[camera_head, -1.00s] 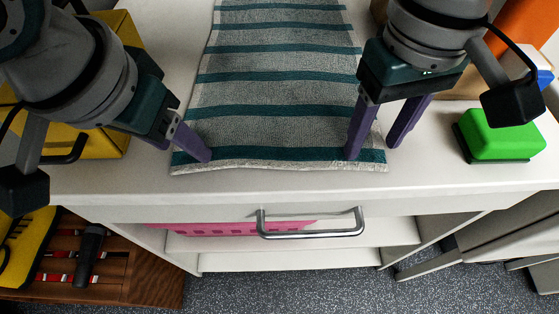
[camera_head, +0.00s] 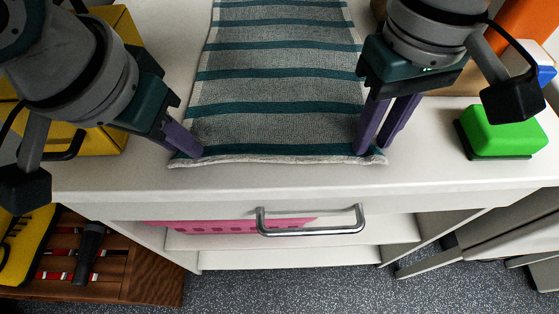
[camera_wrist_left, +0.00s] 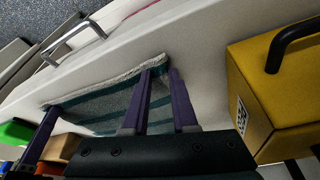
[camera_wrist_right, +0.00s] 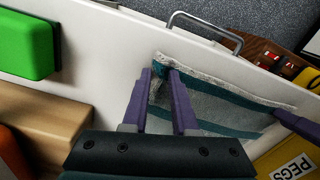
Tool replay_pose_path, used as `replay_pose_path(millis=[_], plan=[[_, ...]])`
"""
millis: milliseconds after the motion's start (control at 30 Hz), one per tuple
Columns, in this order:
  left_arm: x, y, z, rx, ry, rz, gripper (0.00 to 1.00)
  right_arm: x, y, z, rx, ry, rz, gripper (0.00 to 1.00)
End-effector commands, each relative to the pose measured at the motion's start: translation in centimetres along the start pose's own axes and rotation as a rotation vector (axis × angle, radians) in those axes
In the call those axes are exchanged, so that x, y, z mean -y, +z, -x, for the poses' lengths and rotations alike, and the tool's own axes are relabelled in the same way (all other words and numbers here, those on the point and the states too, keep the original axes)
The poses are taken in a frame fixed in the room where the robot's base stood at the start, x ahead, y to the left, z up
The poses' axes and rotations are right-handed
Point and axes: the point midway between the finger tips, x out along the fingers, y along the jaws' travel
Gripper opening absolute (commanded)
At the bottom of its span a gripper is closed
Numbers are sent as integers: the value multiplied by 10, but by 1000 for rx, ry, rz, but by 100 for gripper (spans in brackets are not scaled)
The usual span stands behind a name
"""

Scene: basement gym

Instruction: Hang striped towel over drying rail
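The striped towel (camera_head: 275,90), grey with dark teal bands, lies flat on the white top, its pale fringed edge near the front. My left gripper (camera_head: 192,152) is at its front left corner, fingers close together with towel cloth between them; it also shows in the left wrist view (camera_wrist_left: 161,75). My right gripper (camera_head: 372,146) is at the front right corner. In the right wrist view its fingertips (camera_wrist_right: 160,74) have bunched towel cloth between them. The towel's far end is cut off by the head view. I cannot make out a drying rail.
The white cabinet top (camera_head: 420,180) has a metal handle (camera_head: 310,230) on its front. A green block (camera_head: 500,132) stands at right; a yellow box (camera_wrist_left: 270,95), labelled PEGS in the right wrist view, stands at left. A wooden crate (camera_head: 150,285) is below left.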

Motion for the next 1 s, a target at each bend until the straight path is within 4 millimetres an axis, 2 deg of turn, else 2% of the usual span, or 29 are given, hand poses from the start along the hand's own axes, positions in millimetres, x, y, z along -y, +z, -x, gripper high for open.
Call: replay_pose_path(millis=[367, 1000], plan=[[2, 2, -1, 5, -7, 1, 0, -2, 1, -1, 4, 6, -2, 0], [2, 2, -1, 5, -6, 1, 0, -2, 1, -1, 4, 7, -3, 0]])
